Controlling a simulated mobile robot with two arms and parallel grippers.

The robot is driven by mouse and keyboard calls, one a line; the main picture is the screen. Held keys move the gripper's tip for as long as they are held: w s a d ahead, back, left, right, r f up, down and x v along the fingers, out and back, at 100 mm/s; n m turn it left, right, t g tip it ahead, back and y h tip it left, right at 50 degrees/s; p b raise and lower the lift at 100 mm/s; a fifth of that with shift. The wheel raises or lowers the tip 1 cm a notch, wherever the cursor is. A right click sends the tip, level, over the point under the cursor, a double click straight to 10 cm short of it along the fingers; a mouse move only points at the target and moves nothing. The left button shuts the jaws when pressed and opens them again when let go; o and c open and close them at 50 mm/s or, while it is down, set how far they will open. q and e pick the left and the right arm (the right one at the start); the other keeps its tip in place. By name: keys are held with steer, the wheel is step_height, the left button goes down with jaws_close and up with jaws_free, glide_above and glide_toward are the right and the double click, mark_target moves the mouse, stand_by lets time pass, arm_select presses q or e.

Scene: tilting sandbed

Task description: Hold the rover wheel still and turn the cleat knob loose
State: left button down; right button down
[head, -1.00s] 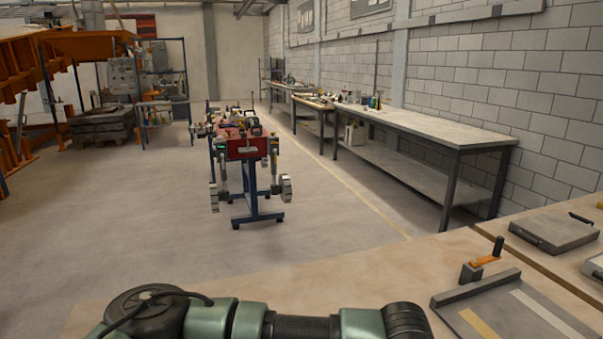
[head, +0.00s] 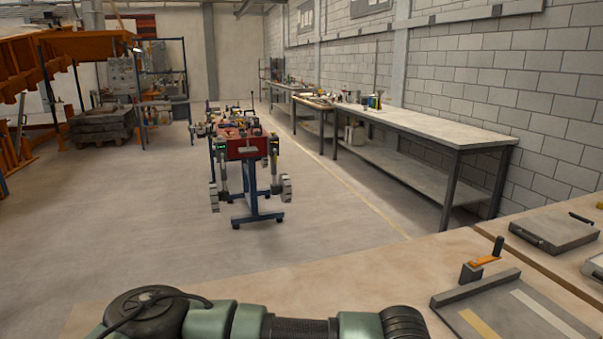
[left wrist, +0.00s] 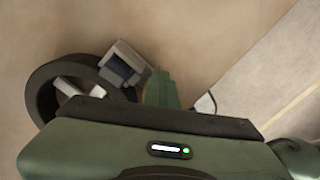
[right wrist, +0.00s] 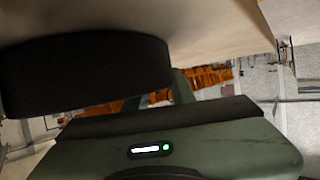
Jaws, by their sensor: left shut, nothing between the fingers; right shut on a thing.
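The dark rover wheel (left wrist: 48,98) lies at the left of the left wrist view, with pale spokes inside its ring. A grey block with a dark inset (left wrist: 124,66) sits at the wheel's edge. It may be the cleat and knob, but I cannot tell them apart. My left gripper (left wrist: 161,88) is shut and empty, just right of this block. In the right wrist view the wheel's black outer face (right wrist: 85,70) fills the upper left. My right gripper (right wrist: 168,86) is shut on the wheel, its fingers partly hidden behind it. The head view shows neither gripper.
A tan bench top (head: 410,255) lies in front, with a flat grey tray (head: 520,318) and an orange-handled clamp (head: 484,258) at right. A wheeled red-and-blue vehicle stand (head: 248,150) is far off on open floor. A long workbench (head: 440,124) lines the right wall.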

arm_select(q)
steer(key=shift+w+a+f, duration=0.1)
steer(key=shift+w+a, duration=0.15)
steer(key=shift+a, duration=0.2)
stand_by(0.3)
steer(key=shift+w, duration=0.1)
steer(key=shift+w+d, duration=0.2)
steer(key=shift+r, duration=0.45)
step_height(320, 180, up, 5)
steer(key=shift+r, duration=0.15)
